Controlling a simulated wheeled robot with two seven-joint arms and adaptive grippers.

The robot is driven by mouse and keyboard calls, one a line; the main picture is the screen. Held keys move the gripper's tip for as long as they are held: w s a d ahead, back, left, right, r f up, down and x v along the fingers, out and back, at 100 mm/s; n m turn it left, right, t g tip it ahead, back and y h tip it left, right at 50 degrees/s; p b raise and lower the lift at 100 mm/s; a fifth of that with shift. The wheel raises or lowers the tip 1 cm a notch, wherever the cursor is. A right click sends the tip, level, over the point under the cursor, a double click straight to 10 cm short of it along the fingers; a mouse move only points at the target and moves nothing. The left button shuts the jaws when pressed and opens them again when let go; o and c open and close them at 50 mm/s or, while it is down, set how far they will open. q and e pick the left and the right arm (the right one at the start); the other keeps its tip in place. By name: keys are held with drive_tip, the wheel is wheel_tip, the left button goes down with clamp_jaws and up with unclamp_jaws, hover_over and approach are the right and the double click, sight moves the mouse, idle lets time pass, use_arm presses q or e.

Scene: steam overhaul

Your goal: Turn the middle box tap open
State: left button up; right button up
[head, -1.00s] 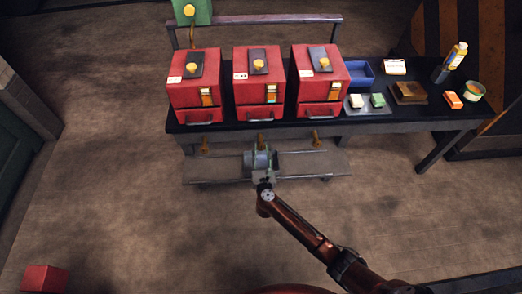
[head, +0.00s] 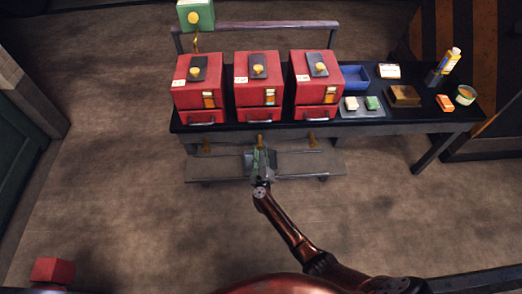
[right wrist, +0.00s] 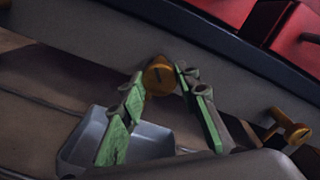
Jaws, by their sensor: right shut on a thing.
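The middle red box (head: 257,74) stands on the dark bench between two like boxes. Its brass tap (head: 260,138) sticks out below the bench's front edge. My right gripper (head: 260,152) reaches up to it from below. In the right wrist view, the green-padded fingers (right wrist: 160,82) stand on either side of the round brass tap end (right wrist: 158,77) and are shut on it. Which way the tap handle is turned I cannot tell. A grey pan (right wrist: 150,141) lies below the tap. My left gripper is not in view.
Brass taps stand at left (head: 206,143) and right (head: 314,141) under the outer boxes. A low shelf (head: 213,167) runs below. A blue tray (head: 354,76) and small items lie on the bench's right. The floor in front is mostly clear.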

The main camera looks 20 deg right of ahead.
drive_tip(key=n+p, duration=0.1)
drive_tip(key=n, duration=0.3)
drive_tip(key=shift+n, duration=0.4)
use_arm(q)
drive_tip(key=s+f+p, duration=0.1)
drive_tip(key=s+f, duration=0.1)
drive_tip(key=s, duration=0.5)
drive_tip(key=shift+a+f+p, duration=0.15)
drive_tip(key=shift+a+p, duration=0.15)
drive_tip(key=shift+p, duration=0.1)
use_arm(e)
drive_tip(key=n, duration=0.5)
drive_tip(key=shift+a, duration=0.1)
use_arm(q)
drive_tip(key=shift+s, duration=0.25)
use_arm(e)
drive_tip(key=shift+n, duration=0.4)
drive_tip(key=o, duration=1.2)
drive_tip(key=shift+c, duration=0.2)
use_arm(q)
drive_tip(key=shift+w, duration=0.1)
